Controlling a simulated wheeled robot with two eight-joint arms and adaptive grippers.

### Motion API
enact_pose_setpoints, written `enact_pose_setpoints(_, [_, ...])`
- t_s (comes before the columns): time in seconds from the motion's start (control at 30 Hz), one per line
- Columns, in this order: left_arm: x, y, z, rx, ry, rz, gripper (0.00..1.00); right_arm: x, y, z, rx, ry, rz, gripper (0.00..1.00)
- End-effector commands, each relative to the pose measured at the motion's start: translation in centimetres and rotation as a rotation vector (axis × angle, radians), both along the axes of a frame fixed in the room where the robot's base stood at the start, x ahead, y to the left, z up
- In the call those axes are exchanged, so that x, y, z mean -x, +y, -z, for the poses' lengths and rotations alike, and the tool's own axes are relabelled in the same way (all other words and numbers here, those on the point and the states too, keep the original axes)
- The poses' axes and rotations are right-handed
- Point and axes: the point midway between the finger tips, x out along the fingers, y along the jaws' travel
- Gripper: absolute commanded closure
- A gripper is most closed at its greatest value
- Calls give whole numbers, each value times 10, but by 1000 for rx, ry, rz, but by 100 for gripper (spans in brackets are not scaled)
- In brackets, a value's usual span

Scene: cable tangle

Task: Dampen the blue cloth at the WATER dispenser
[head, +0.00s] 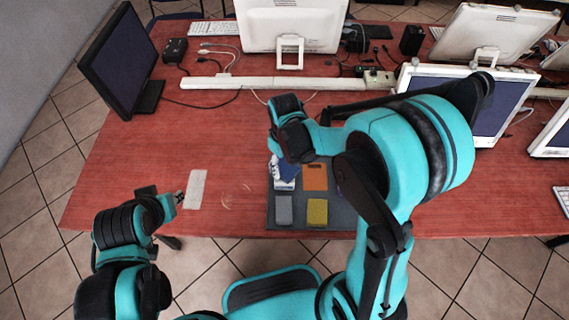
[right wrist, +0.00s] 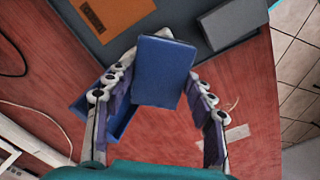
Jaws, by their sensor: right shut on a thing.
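The blue cloth (right wrist: 163,70) is a flat folded pad between the fingers of my right gripper (right wrist: 160,76), in the right wrist view. My right gripper is shut on it. In the head view, the cloth's blue (head: 288,168) shows partly below the right gripper (head: 282,172), at the back left of the dark grey tray (head: 268,222); the arm hides some of it. My left gripper (head: 180,197) is low over the front left of the table, and its jaws are too small to read. I cannot make out a WATER label anywhere.
An orange pad (head: 314,178), a grey pad (head: 284,210) and a yellow pad (head: 317,212) lie on the tray. Another blue object (right wrist: 122,120) is partly hidden behind the left finger. A pale strip (head: 196,190) lies left on the red table (head: 120,180). Monitors (head: 292,25) stand behind.

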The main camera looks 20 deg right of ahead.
Motion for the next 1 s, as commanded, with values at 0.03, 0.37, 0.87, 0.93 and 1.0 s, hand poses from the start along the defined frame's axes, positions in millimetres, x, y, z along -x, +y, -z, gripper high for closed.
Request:
enact_pose_setpoints(0.03, [0,0,-7,0,0,0,72,0,0,-8,0,0,0,69])
enact_pose_setpoints(0.37, [0,0,-29,0,0,0,72,0,0,-36,0,-1,0,69])
enact_pose_setpoints(0.87, [0,0,-45,0,0,0,72,0,0,-59,0,-1,0,69])
enact_pose_setpoints(0.93, [0,0,-45,0,0,0,72,-1,0,-59,0,-1,0,69])
enact_pose_setpoints(1.0, [0,0,-45,0,0,0,72,-1,0,-59,0,-1,0,69])
